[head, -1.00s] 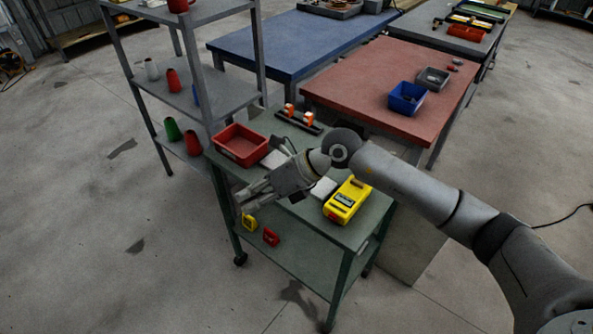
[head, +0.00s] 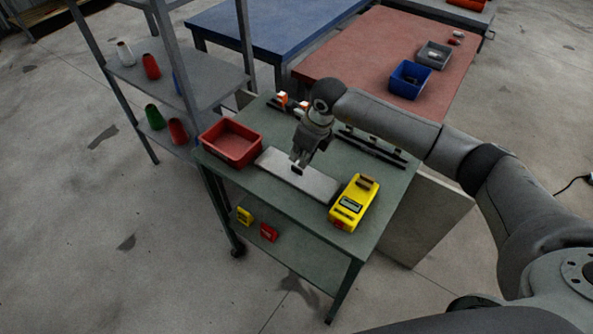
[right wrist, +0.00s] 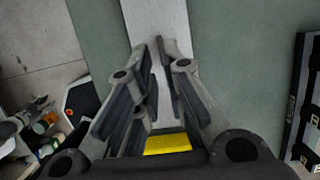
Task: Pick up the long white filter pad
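The long white filter pad (head: 312,184) lies flat on the top of the green cart (head: 270,203), between a red bin and a yellow device. My right gripper (head: 298,168) points down over the pad near its middle. In the right wrist view the pad (right wrist: 156,18) runs up the picture beneath the fingers. The right gripper (right wrist: 157,62) is open there, its fingertips apart with white pad showing between them. I cannot tell whether the fingertips touch the pad. My left gripper is not in view.
The red bin (head: 231,143) is at the pad's left end. The yellow device (head: 354,202) is close to its right end. Dark rails (head: 372,147) lie along the cart's back. A grey shelf (head: 196,83) stands left, a red-topped table (head: 345,57) behind.

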